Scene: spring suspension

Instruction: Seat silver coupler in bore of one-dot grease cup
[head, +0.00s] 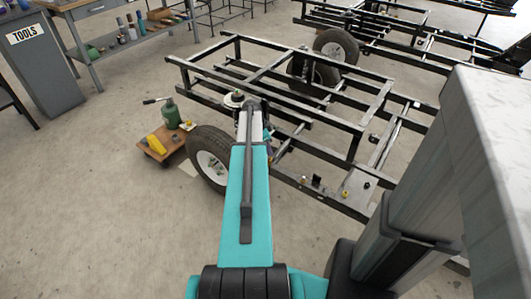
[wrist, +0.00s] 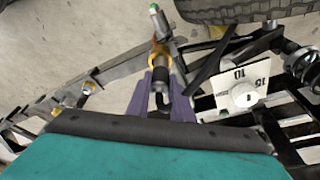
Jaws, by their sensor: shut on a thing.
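My gripper (wrist: 162,72) has purple fingers, shut on a slim part (wrist: 159,100) that is dark between the fingers. I cannot surely pick out the silver coupler. A white round piece with a small dark mark (wrist: 246,95) lies right of the gripper, apart from it, on a numbered white plate. I cannot tell whether it is the one-dot grease cup; no bore shows.
The black vehicle frame (head: 352,140) fills the middle, with a tire (head: 203,143) close left of my arm. A wooden dolly (head: 177,146) carries a green bottle (head: 170,113) and a yellow thing (head: 154,145). A workbench (head: 130,45) stands at upper left. The floor at lower left is clear.

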